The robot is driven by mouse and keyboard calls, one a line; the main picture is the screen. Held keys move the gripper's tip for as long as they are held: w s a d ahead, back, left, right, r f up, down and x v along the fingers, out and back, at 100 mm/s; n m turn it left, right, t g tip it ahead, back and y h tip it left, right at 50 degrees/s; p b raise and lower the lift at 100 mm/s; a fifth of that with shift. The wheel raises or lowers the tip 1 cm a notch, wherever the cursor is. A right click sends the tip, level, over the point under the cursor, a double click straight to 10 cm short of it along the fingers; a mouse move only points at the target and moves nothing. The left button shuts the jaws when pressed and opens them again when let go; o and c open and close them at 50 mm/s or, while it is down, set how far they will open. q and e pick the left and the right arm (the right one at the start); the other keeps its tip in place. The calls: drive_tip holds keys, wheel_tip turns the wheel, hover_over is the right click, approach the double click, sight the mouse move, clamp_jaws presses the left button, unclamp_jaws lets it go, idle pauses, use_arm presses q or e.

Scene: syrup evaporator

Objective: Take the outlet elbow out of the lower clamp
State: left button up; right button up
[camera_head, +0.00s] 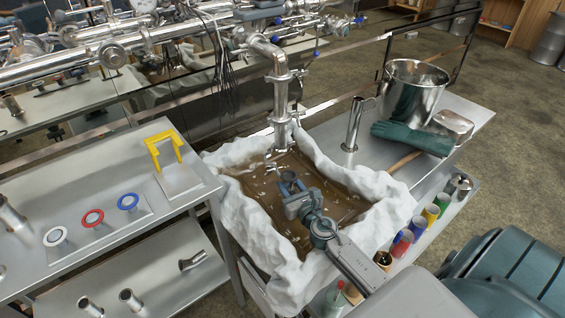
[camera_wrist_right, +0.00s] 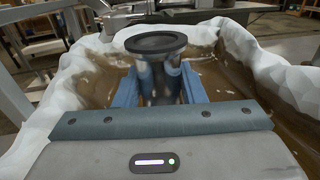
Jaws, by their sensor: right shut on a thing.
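My right gripper (camera_head: 289,182) is over the brown pan inside the white lining, below the vertical steel pipe (camera_head: 281,98). In the right wrist view, its blue fingers (camera_wrist_right: 160,88) are shut on a short metal pipe piece, seemingly the outlet elbow (camera_wrist_right: 158,74). A dark ring (camera_wrist_right: 156,43) sits on its upper end. That end looks free of the pipe. The bend is hidden between the fingers. Clamp parts (camera_head: 273,158), seemingly the lower clamp, show at the pipe's bottom end, above and left of my gripper. My left gripper is not in view.
The white lining (camera_head: 245,215) rises around the brown liquid. At right, a bench holds a metal pot (camera_head: 411,92), a green glove (camera_head: 412,138) and an upright steel tube (camera_head: 354,124). The left table holds a yellow stand (camera_head: 164,149) and coloured rings (camera_head: 92,217).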

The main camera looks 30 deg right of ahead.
drive_tip(key=shift+s+a, duration=0.7)
drive_tip(key=shift+s, duration=0.35)
drive_tip(key=shift+s+a, duration=0.65)
drive_tip(key=shift+s, duration=0.35)
